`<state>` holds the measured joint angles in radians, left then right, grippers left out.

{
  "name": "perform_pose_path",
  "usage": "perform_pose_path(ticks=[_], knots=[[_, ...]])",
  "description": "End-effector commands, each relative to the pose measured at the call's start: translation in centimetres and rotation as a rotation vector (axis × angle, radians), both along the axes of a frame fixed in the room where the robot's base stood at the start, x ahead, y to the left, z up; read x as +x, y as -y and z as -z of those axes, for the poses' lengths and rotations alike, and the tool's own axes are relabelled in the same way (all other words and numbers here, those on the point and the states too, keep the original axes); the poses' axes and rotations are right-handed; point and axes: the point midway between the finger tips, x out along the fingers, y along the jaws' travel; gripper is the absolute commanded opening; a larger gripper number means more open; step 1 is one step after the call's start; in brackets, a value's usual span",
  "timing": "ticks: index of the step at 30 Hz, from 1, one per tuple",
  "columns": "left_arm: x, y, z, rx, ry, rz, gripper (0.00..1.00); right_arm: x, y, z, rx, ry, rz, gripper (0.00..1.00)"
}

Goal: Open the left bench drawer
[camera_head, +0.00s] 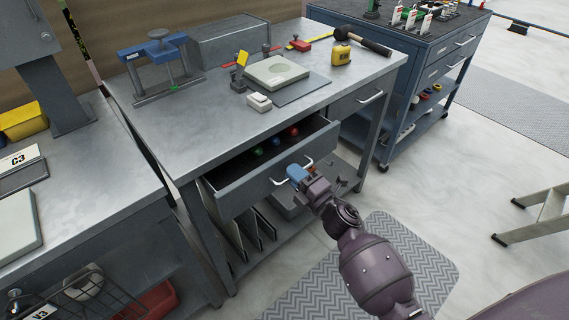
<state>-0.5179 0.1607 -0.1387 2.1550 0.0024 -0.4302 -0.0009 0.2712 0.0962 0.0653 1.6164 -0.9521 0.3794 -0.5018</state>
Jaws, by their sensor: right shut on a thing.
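The left bench drawer (262,179) sits under the grey bench top and stands partly pulled out. Several small red and green things show inside it. My right gripper (303,172) is at the white handle (281,181) on the drawer's front and is shut on it. The gripper and its blue part hide the middle of the handle. My left gripper is not in view.
The bench top (190,118) carries a blue press-like fixture (156,66), a grey plate, a yellow tape measure (341,53) and a hammer (362,41). A closed right drawer (357,101) is beside. A blue cart (426,75) stands right; a stepladder (545,215) is far right.

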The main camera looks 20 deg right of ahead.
Motion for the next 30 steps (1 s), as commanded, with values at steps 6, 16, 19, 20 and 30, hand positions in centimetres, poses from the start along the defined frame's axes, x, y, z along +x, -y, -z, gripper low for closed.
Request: perform_pose_path(ticks=[6,16,19,20,30], knots=[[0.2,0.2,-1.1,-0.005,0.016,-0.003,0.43,-5.7,2.1,-0.4,-0.001,0.003,0.001,0.0],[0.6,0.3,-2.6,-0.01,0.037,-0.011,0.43,-14.0,5.1,-0.2,-0.001,0.0,0.001,0.0],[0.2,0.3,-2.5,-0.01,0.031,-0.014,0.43,-16.1,5.9,-0.2,-0.001,0.0,0.0,0.0],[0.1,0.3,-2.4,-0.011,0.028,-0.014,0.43,-16.7,6.1,-0.2,0.0,0.0,0.001,0.0],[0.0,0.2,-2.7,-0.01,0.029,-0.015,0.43,-20.6,7.5,-0.1,0.0,0.001,0.0,0.0]])
